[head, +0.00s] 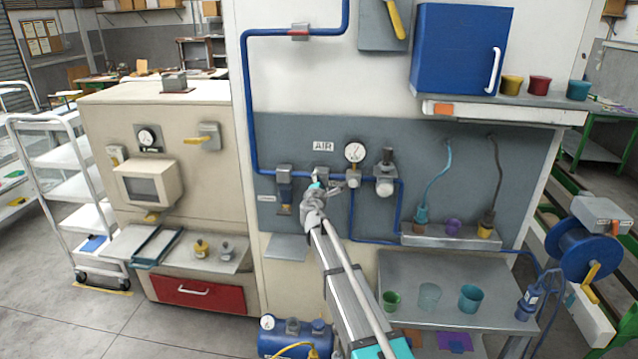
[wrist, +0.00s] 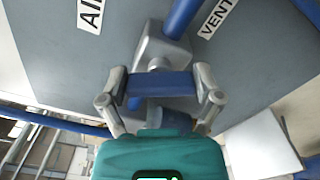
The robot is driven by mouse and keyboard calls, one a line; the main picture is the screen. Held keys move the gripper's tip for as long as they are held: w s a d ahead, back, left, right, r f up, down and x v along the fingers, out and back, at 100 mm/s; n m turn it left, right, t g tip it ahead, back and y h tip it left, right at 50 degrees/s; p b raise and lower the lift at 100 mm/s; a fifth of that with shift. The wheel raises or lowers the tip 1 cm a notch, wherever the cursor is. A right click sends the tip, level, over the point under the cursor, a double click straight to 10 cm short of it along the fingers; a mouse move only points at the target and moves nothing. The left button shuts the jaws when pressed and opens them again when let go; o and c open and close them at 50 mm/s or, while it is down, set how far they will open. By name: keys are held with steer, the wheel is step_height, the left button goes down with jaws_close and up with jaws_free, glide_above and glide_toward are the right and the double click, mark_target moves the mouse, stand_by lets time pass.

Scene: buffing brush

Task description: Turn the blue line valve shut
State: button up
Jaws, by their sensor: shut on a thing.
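The blue line valve (head: 321,173) sits on the blue pipe below the AIR label in the head view, partly hidden by my gripper. The wrist view shows its grey metal body (wrist: 160,48) and stem, with a blue handle (wrist: 162,85) in front. My gripper (head: 318,186) is at this valve; in the wrist view (wrist: 160,88) its two fingers are shut on the handle, one at each side. I cannot tell the handle's exact angle to the pipe.
A pressure gauge (head: 355,152) and a grey regulator (head: 385,172) stand close to the right on the pipe. A VENT label (wrist: 215,18) is near the valve. A small grey shelf (head: 286,247) juts out below left, and a metal bench (head: 455,275) is below right.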

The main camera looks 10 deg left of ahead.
steer(key=m, duration=0.5)
steer(key=shift+f, duration=0.15)
steer(key=shift+m, duration=0.3)
steer(key=o, duration=0.9)
steer(key=shift+s+a, duration=0.2)
steer(key=shift+s, duration=5.8)
